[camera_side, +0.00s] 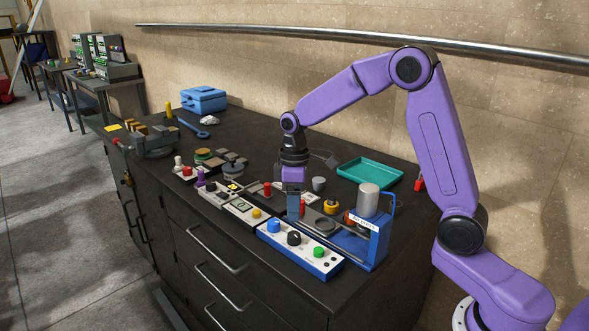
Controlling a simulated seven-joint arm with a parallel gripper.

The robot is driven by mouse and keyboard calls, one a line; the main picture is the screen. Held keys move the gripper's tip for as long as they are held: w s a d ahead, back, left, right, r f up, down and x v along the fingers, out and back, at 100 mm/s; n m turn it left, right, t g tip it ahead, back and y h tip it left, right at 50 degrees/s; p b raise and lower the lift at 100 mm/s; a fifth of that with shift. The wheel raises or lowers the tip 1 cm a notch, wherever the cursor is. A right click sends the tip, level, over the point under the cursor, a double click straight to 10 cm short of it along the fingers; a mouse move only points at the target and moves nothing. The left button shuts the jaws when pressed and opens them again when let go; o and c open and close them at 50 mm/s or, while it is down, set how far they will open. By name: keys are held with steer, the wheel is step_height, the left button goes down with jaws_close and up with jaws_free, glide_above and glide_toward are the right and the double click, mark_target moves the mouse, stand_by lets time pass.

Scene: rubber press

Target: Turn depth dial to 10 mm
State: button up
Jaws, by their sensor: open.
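A blue control box with a white top (300,249) stands near the front edge of the dark bench. My gripper (294,213) points down just behind the box, above and apart from the dials as far as I can tell. It is open; its fingertips are small and partly merge with things behind them.
A blue press (375,246) with a grey cylinder (368,199) stands right of the control box. Low switch panels (243,209) lie to its left. A teal tray (370,173) sits behind. A blue toolbox (204,99) and a vise (155,145) are farther left.

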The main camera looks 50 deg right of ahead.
step_height(320, 180, up, 10)
steer(key=shift+w+d, duration=0.15)
steer(key=shift+d, duration=0.1)
steer(key=shift+f, duration=0.15)
steer(key=s+a+f+n, duration=0.1)
steer(key=s+a, duration=0.2)
steer(key=s, duration=0.4)
steer(key=s+a+f+n, duration=0.1)
steer(key=s+a, duration=0.2)
steer(key=s, duration=0.4)
steer(key=s+d+f+n, duration=0.1)
steer(key=s+f, duration=0.1)
steer(key=s, duration=0.7)
steer(key=s+d+f+n, duration=0.1)
steer(key=s+f, duration=0.2)
steer(key=s, duration=0.6)
steer(key=shift+d+t, duration=0.3)
steer(key=shift+d, duration=0.1)
steer(key=shift+w, duration=0.15)
stand_by(1.0)
